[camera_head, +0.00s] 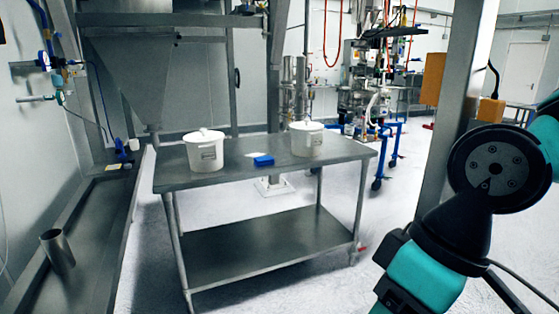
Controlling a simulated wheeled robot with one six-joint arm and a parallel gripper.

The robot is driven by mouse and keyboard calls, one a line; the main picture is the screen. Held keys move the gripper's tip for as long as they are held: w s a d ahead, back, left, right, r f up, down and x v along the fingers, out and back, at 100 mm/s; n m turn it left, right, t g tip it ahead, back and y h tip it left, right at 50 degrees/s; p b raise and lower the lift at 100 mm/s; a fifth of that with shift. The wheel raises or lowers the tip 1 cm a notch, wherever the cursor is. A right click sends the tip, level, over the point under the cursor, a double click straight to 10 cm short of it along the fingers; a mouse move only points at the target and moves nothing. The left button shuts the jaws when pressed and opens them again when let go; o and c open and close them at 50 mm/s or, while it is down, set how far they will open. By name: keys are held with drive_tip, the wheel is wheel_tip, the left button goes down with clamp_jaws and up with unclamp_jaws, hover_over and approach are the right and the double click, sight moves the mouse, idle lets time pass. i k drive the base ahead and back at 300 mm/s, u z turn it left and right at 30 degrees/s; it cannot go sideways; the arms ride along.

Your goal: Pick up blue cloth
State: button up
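A small blue folded cloth (263,160) lies on the top of a grey metal table (240,176), between two white lidded buckets. A small pale patch lies just left of the cloth. Part of my teal and black arm fills the right side of the view, well apart from the table. My gripper does not show in this view, so its state and anything in it are hidden.
The left bucket (203,150) and the right bucket (307,139) stand on either side of the cloth. A steel bench (88,232) with a metal cylinder (57,251) runs along the left. A steel post (455,110) stands right. Floor is clear in front of the table's right end.

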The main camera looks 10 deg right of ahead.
sight(260, 162)
drive_tip(key=z, duration=0.35)
drive_tip(key=i, duration=2.15)
drive_tip(key=u, duration=1)
drive_tip(key=i, duration=0.6)
drive_tip(key=u, duration=0.4)
